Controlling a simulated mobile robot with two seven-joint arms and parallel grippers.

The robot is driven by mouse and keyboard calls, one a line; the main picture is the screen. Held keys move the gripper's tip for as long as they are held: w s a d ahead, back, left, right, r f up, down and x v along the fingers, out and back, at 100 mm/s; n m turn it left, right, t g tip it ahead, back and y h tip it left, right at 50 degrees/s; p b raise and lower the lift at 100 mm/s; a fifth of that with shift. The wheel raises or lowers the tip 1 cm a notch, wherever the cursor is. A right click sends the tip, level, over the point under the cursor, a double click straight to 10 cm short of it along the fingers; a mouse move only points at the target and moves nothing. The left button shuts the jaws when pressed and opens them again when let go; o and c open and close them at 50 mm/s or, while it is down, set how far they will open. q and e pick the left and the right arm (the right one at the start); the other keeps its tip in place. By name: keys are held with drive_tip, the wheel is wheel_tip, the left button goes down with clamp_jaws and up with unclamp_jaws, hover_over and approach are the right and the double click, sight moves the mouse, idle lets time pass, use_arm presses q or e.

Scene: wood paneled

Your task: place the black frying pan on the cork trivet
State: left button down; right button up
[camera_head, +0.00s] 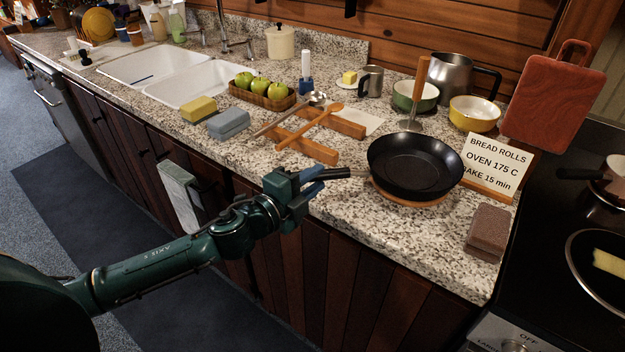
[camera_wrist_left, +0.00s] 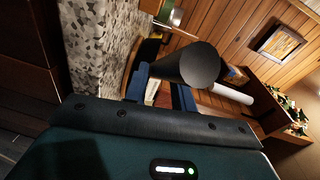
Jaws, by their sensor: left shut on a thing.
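The black frying pan (camera_head: 415,166) is at the right part of the counter, close to level. The cork trivet (camera_head: 408,201) shows as a brown rim under the pan's front edge; the pan hides the rest. I cannot tell whether the pan touches it or hangs just above. My left gripper (camera_head: 316,180) is shut on the pan's handle, which points left toward the counter's front edge. In the left wrist view the handle's dark round end (camera_wrist_left: 200,65) sticks out between the fingers. My right gripper is not in view.
A white bowl with green outside (camera_head: 414,97) and a yellow bowl (camera_head: 474,114) stand behind. The stove is far right.

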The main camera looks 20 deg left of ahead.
use_arm(q)
drive_tip(key=shift+f, duration=0.1)
drive_tip(key=c, duration=1.4)
unclamp_jaws()
drive_tip(key=o, duration=0.3)
drive_tip(key=shift+o, duration=0.2)
drive_tip(key=shift+f, duration=0.2)
drive_tip(key=o, duration=0.3)
drive_tip(key=shift+r, duration=0.1)
